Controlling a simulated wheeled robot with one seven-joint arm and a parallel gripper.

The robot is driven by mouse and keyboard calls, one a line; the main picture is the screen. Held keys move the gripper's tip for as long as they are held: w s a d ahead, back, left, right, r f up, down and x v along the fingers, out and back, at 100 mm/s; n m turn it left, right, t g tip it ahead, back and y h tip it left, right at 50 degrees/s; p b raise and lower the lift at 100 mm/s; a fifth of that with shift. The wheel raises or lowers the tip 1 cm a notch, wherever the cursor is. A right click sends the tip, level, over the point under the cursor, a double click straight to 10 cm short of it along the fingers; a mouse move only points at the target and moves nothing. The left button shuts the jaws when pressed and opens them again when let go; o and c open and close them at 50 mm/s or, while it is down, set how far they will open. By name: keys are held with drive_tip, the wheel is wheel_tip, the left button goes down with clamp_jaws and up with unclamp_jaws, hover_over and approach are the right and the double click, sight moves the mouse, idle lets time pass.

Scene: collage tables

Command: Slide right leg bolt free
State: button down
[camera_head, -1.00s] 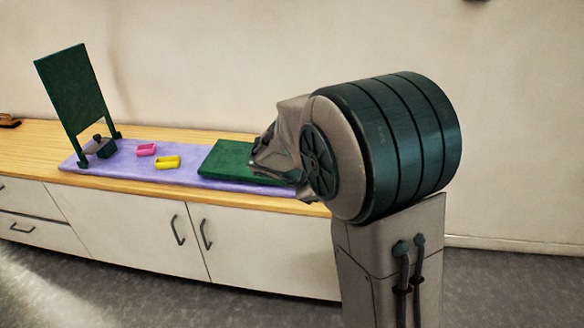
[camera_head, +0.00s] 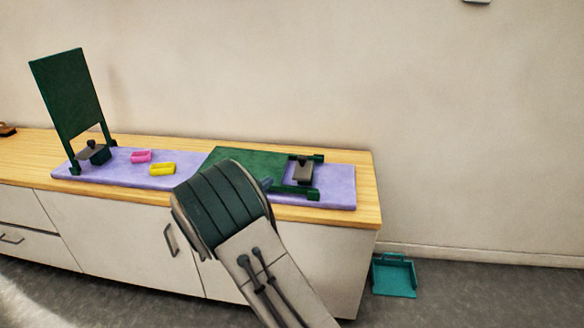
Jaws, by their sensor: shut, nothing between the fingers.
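A dark green panel (camera_head: 245,160) lies flat on the purple mat (camera_head: 338,187), with two green legs (camera_head: 297,190) reaching to the right. A grey and black block (camera_head: 303,171) sits between these legs. I cannot make out a separate bolt on the right leg at this size. Another green panel (camera_head: 68,95) stands upright at the left on two legs, with a dark block with a knob (camera_head: 93,152) between them. My arm covers the front left part of the flat panel. My gripper is hidden behind my own arm.
A pink tray (camera_head: 141,156) and a yellow tray (camera_head: 163,169) lie on the mat between the panels. The wooden counter (camera_head: 368,190) ends at the right. A teal tray (camera_head: 394,276) sits on the floor to the right. A wall stands close behind.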

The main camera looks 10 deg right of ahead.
sight(300, 161)
drive_tip(key=b+x, duration=0.1)
drive_tip(key=x, duration=1.3)
drive_tip(key=shift+b, duration=0.3)
